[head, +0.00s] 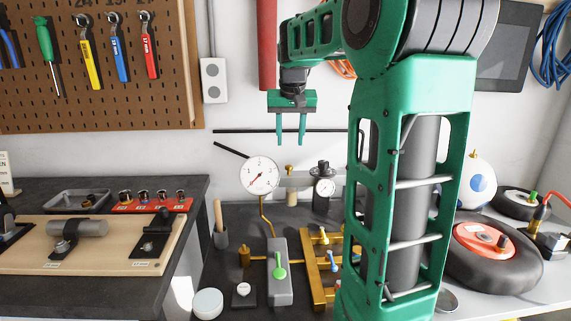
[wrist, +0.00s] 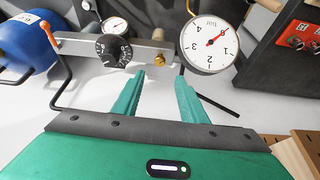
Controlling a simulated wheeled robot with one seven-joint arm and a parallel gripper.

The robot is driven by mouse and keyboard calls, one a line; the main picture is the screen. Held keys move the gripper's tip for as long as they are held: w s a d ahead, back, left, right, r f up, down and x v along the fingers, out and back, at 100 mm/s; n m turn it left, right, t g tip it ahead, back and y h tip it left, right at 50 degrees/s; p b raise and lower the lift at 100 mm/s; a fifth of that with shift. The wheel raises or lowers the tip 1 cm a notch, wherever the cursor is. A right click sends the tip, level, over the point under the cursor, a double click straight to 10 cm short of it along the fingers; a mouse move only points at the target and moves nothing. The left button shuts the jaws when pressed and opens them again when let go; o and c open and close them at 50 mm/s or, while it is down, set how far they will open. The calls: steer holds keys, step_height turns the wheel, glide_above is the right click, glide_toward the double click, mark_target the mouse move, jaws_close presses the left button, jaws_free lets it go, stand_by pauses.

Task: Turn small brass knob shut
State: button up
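A small brass knob (head: 289,169) stands on the grey metal bar of a regulator, between a round white dial gauge (head: 259,175) and a black knob (head: 323,168). A brass part (head: 291,198) shows below the bar. In the wrist view, a brass fitting (wrist: 158,34) shows at the bar between the black knob (wrist: 113,50) and the dial gauge (wrist: 209,44). My gripper (head: 290,130) is open and empty, fingers pointing down, above the regulator and apart from it. In the wrist view, the fingers (wrist: 158,90) are spread below the brass fitting. I cannot tell how far the knob is turned.
A grey block with a green lever (head: 280,268) and a brass manifold (head: 318,270) stand in front of the regulator. A wheel (head: 490,250) lies at right. Thin black rods cross near the gauge. My arm hides part of the bench.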

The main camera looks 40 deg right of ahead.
mark_target(289, 166)
steer(key=x, duration=1)
steer(key=shift+d+f, duration=0.1)
steer(key=shift+f, duration=0.25)
jaws_close()
